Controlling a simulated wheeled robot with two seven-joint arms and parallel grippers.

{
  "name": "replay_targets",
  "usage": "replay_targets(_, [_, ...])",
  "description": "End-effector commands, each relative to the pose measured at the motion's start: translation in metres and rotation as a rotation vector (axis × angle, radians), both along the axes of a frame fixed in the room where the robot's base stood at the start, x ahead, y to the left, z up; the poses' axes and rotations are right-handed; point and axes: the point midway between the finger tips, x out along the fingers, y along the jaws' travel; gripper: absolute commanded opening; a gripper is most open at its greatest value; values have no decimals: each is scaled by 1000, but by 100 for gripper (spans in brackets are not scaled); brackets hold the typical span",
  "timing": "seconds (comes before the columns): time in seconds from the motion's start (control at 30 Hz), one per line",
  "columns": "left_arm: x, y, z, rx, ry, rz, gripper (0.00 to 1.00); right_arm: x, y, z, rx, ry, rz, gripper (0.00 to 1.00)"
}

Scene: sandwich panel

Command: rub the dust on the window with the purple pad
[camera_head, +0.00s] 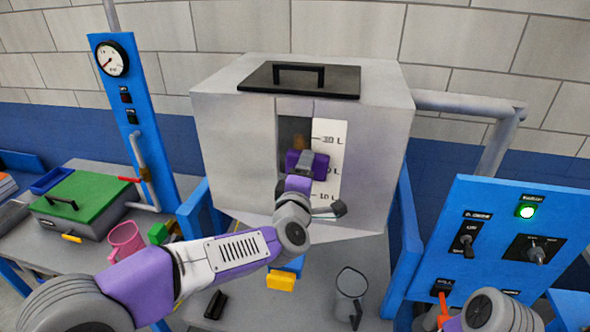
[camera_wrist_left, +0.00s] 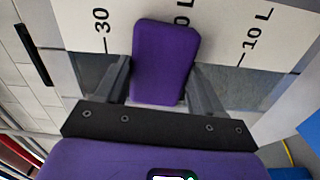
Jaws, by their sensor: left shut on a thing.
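My left gripper (camera_head: 305,165) is shut on the purple pad (camera_head: 318,166) in front of the window (camera_head: 292,108) of the grey tank. In the left wrist view the purple pad (camera_wrist_left: 164,62) sits upright between the two fingers (camera_wrist_left: 158,88). It overlaps the window (camera_wrist_left: 238,88) and the edge of the white scale, between the 30 L and 10 L marks. Whether it touches the glass I cannot tell. A brownish patch, perhaps dust, shows on the window just above the pad in the head view. The gripper and pad hide the window's lower part. My right gripper is out of view.
The grey tank (camera_head: 235,140) has a black handled lid (camera_head: 300,84) on top. A mug (camera_head: 350,285) and a yellow-and-blue block (camera_head: 282,279) stand below it. A blue switch panel (camera_head: 490,225) is at right; a green box (camera_head: 82,200) and pink mug (camera_head: 124,240) are at left.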

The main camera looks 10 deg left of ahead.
Motion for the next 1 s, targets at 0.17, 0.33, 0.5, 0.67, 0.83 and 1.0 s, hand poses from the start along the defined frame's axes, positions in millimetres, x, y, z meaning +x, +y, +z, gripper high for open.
replay_targets(0.17, [0,-4,3,0,0,-1,44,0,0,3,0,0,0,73])
replay_targets(0.33, [-1,-4,17,-1,-2,-1,44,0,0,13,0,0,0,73])
replay_targets(0.5, [-2,-4,29,0,-2,-1,44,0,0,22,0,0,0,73])
replay_targets(0.67, [-1,3,27,0,-2,2,44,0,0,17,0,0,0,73])
replay_targets(0.83, [0,18,25,-1,-1,3,44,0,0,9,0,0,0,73])
replay_targets(1.0, [2,32,26,-1,-2,4,44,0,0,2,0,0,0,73])
